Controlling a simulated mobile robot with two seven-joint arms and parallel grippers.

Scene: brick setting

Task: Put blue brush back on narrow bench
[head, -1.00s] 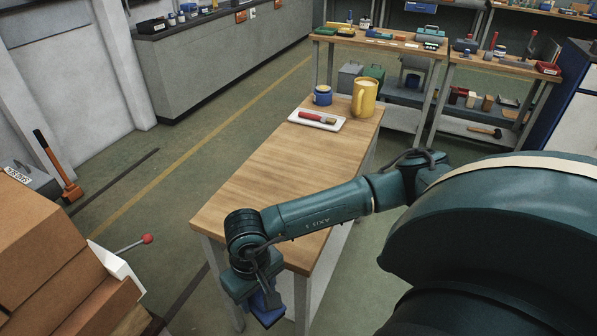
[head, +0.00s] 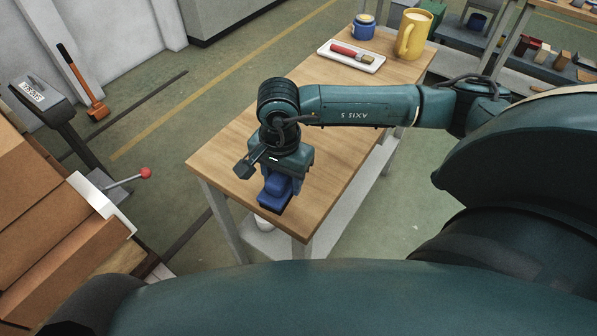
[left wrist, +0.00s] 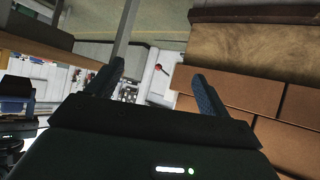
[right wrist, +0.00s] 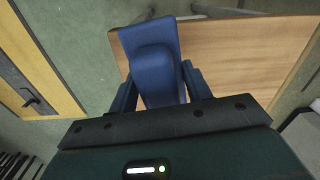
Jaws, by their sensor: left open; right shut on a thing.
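My right gripper (head: 278,180) is shut on the blue brush (head: 272,194), over the near end of the narrow bench (head: 225,158). In the head view I cannot tell whether the brush touches the top. In the right wrist view the brush (right wrist: 157,62) sits between the fingers (right wrist: 160,88), with the bench's wooden top (right wrist: 235,50) behind it. My left gripper (left wrist: 155,88) is open and empty in the left wrist view, facing brown boxes and the floor area. It is not clearly seen in the head view.
On the bench's far end are a white tray (head: 376,69) with a red-handled brush (head: 350,52), a blue jar (head: 364,28) and a yellow mug (head: 412,35). The bench's middle is bare.

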